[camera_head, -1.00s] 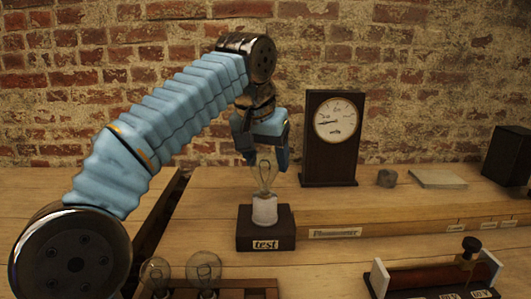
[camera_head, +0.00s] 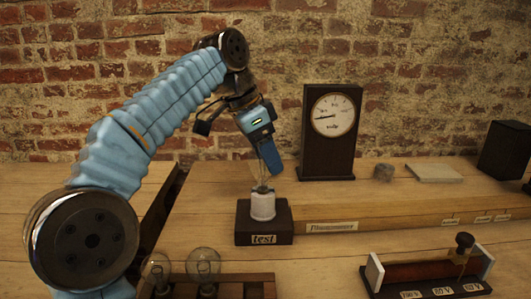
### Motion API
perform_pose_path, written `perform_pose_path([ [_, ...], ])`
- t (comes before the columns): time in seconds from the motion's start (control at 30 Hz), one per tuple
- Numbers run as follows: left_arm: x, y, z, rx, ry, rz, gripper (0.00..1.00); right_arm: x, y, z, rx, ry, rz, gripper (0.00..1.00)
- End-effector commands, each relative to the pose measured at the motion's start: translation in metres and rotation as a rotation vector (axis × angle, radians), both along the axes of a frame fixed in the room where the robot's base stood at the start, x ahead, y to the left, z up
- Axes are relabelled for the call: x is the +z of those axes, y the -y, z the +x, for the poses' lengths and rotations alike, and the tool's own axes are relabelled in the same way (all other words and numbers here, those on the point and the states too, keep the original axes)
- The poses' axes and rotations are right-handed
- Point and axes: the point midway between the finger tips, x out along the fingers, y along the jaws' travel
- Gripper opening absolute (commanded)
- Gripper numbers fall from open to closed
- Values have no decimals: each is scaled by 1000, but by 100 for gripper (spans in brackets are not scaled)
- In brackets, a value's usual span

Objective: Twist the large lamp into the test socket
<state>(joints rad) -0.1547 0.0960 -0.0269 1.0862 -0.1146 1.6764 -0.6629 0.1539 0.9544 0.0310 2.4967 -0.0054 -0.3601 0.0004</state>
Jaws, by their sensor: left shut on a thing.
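The large lamp (camera_head: 261,180) is a clear glass bulb. It stands upright at the white holder of the test socket (camera_head: 263,207), which sits on a dark block labelled "test". Its upper glass is partly hidden by my left gripper (camera_head: 262,165). That gripper comes down from above and is shut on the lamp's glass, with one blue finger showing to its right. I cannot tell how deep the lamp's base sits in the holder. My right gripper is not in view.
Two clear bulbs (camera_head: 203,264) stand in a wooden rack at the front. A dial meter (camera_head: 331,130) stands behind the socket to the right. A voltage slider unit (camera_head: 425,272) is at front right.

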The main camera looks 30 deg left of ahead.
Motion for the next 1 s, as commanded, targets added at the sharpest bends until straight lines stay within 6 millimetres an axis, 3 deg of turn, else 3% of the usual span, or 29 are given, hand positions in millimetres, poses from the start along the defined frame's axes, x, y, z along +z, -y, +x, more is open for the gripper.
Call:
perform_pose_path([
  [0.37, -2, 0, 0, -84, -5, 2, 27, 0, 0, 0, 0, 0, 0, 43],
  [0.63, -2, 1, -2, -483, -6, -1, 27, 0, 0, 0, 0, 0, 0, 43],
  [0.9, -2, 2, -3, -546, -4, 0, 27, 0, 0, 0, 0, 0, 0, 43],
  [0.93, -2, 2, -3, -546, -4, 0, 68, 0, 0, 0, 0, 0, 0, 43],
  [1.0, -2, 2, -3, -545, -4, 0, 78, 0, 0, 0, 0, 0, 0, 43],
])
